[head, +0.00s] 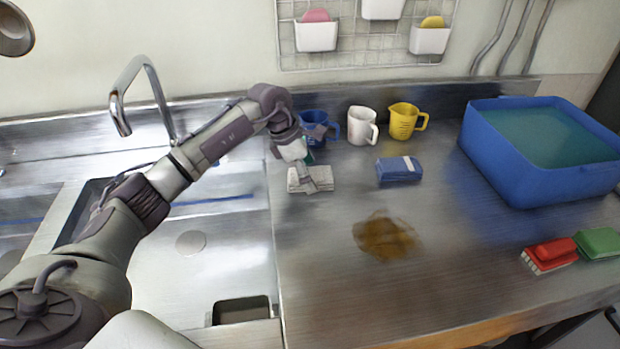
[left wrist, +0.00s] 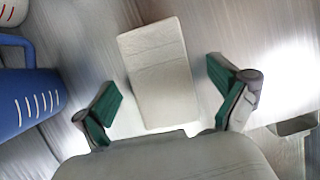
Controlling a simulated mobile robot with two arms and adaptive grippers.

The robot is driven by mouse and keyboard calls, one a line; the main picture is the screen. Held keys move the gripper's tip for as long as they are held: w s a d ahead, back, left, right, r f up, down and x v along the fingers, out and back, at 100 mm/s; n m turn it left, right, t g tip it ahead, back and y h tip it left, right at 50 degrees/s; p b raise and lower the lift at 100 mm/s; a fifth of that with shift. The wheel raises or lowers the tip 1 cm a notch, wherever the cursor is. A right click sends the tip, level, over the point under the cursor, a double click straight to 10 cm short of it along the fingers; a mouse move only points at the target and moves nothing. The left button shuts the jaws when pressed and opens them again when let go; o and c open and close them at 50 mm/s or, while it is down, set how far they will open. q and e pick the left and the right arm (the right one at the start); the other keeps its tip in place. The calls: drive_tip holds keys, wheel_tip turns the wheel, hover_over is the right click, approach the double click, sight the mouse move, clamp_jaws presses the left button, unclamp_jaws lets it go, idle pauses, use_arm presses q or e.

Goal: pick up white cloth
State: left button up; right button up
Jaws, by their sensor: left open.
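The white cloth (head: 323,179) is a folded pad lying flat on the steel counter just right of the sink. In the left wrist view the white cloth (left wrist: 158,62) is a pale rectangle, with its near end between my fingers. My left gripper (head: 306,176) is over the cloth in the head view and hides part of it. In the left wrist view my left gripper (left wrist: 165,98) is open, with one green-padded finger on each side of the cloth and gaps between. My right gripper is not in view.
A blue mug (head: 318,122) stands close behind the gripper, with a white mug (head: 362,126) and yellow mug (head: 403,121) beside it. A brown stain (head: 386,236) and blue tub (head: 530,180) are farther right.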

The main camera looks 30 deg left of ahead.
sight(318, 173)
use_arm(q)
drive_tip(key=shift+f, duration=0.2)
drive_tip(key=shift+c, duration=0.2)
drive_tip(key=c, duration=1.1)
drive_tip(key=shift+c, duration=0.2)
drive_tip(key=shift+r, duration=0.15)
drive_tip(key=shift+r, duration=0.6)
wheel_tip(318, 173, up, 3)
drive_tip(key=shift+r+b, duration=0.15)
drive_tip(key=shift+b, duration=0.15)
drive_tip(key=s+d+r+b, duration=0.1)
drive_tip(key=s+d+r, duration=0.4)
drive_tip(key=d, duration=0.5)
drive_tip(key=shift+s+d+r, duration=0.15)
drive_tip(key=shift+s+r, duration=0.15)
drive_tip(key=shift+r, duration=0.6)
